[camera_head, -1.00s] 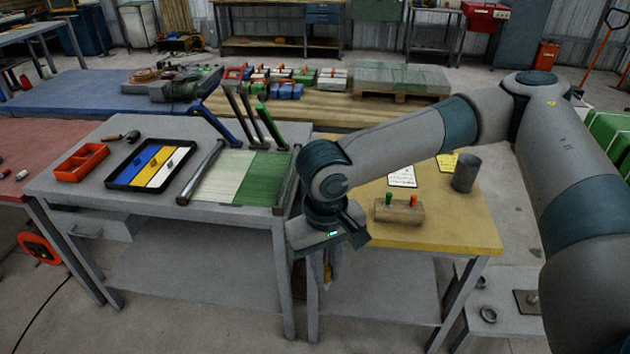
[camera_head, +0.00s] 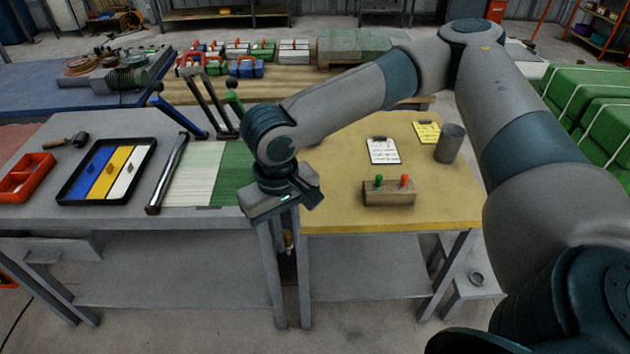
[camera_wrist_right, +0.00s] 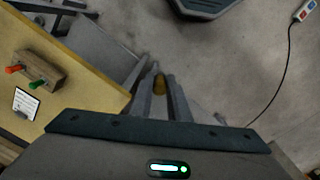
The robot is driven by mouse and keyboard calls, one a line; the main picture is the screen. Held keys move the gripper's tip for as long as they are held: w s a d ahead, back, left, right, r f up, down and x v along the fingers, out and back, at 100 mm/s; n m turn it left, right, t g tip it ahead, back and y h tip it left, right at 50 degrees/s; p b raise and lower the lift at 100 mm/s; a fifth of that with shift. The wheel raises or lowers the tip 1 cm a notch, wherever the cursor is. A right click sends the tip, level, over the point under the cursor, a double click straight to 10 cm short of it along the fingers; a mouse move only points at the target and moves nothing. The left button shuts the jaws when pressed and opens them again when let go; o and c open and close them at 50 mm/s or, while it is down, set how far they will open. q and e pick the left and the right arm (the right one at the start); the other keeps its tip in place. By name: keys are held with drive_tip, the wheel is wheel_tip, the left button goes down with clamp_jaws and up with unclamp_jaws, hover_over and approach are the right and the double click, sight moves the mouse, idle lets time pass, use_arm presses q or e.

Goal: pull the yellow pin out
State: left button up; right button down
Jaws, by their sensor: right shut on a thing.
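My right gripper (camera_head: 288,243) hangs fingers-down at the front edges of the two tables, near the gap between them. In the right wrist view its two fingers (camera_wrist_right: 159,88) are closed on a small yellow-brown piece, the yellow pin (camera_wrist_right: 159,84). In the head view only a small yellow bit of it shows below the hand; the fingers are mostly dark there. The wooden block (camera_head: 389,198) stands on the yellow table to the right of the gripper, apart from it. A green pin (camera_head: 378,182) and an orange-red pin (camera_head: 404,181) stand in it. My left gripper is out of view.
The yellow tabletop (camera_head: 440,205) also bears a clipboard (camera_head: 383,150), a yellow sheet (camera_head: 427,132) and a grey cylinder (camera_head: 449,144). The grey table to the left holds a black tray (camera_head: 70,195), a red bin (camera_head: 24,177) and a green-and-white sheet (camera_head: 230,170).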

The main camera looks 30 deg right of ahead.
drive_tip(key=w+a+n+g+h+p, duration=0.25)
drive_tip(key=w+a+n, duration=0.8)
drive_tip(key=w, duration=0.55)
drive_tip(key=w+d+r+n+t+h+p, duration=0.15)
drive_tip(key=w+n+t+h, duration=0.3)
drive_tip(key=w+n, duration=0.5)
drive_tip(key=w+d+f+n+t+p, duration=0.1)
drive_tip(key=w+d+f+n+t, duration=0.1)
drive_tip(key=d+n+t, duration=0.3)
drive_tip(key=w+d+f+n+t+p, duration=0.1)
drive_tip(key=w+d+f+n+t, duration=0.15)
drive_tip(key=d, duration=0.45)
drive_tip(key=s+d+f+t, duration=0.1)
drive_tip(key=s+d+f, duration=0.2)
drive_tip(key=d, duration=0.2)
drive_tip(key=s+d+f+n+t+p, duration=0.1)
drive_tip(key=s+d+f, duration=0.2)
drive_tip(key=d, duration=0.3)
drive_tip(key=s+d+f+n+t, duration=0.1)
drive_tip(key=s+d+f, duration=0.2)
drive_tip(key=d, duration=0.3)
drive_tip(key=shift+f+n+t+p, duration=0.25)
drive_tip(key=shift+f+t+p, duration=0.1)
drive_tip(key=shift+f, duration=0.2)
drive_tip(key=shift+s+d+f, duration=0.15)
drive_tip(key=shift+d, duration=0.15)
drive_tip(key=shift+f, duration=0.1)
